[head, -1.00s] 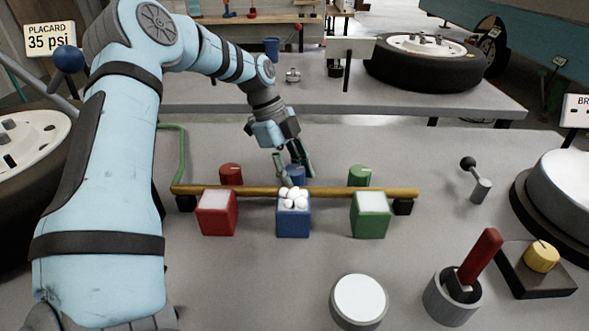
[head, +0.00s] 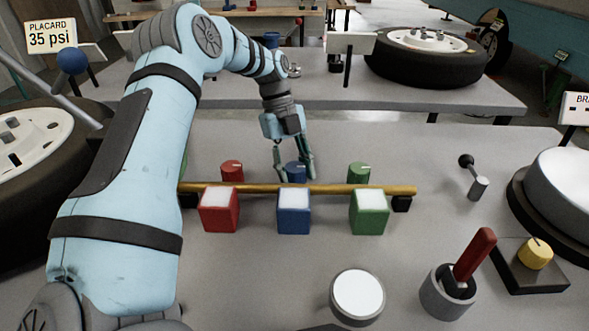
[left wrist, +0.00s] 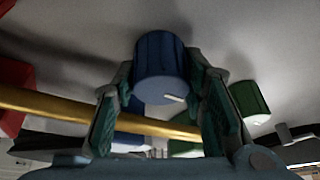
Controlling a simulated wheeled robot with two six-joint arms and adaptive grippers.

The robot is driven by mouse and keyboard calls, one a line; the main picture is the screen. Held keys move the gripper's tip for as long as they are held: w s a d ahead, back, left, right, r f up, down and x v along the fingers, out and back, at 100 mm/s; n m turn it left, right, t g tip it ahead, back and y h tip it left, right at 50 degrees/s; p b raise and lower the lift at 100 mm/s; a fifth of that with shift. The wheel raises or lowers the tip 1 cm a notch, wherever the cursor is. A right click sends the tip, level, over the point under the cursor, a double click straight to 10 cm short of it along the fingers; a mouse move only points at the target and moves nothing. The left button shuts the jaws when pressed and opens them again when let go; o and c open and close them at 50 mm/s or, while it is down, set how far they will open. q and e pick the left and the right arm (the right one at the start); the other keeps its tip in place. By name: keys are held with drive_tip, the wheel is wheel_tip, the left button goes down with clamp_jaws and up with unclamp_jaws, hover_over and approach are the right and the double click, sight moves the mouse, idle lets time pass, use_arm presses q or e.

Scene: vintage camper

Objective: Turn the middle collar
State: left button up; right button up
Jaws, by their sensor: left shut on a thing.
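The middle collar, a blue round knob (head: 296,172), stands behind the brass bar (head: 330,189), between a red collar (head: 232,171) and a green collar (head: 359,173). My left gripper (head: 295,176) comes down from above and is shut on the blue collar, one finger on each side. In the left wrist view the blue collar (left wrist: 161,66) sits between the fingers, with a white mark on its face near the lower right. The fingers partly hide its sides. My right gripper does not show.
Red (head: 220,212), blue (head: 293,214) and green (head: 369,215) boxes with pale tops stand in front of the bar. A white-topped cylinder (head: 357,294), a red lever (head: 475,255) and a yellow knob (head: 536,252) are at the front right.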

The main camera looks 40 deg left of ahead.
use_arm(q)
drive_tip(key=o, duration=1.1)
drive_tip(key=shift+o, duration=0.2)
drive_tip(key=shift+r, duration=0.1)
drive_tip(key=v, duration=1.2)
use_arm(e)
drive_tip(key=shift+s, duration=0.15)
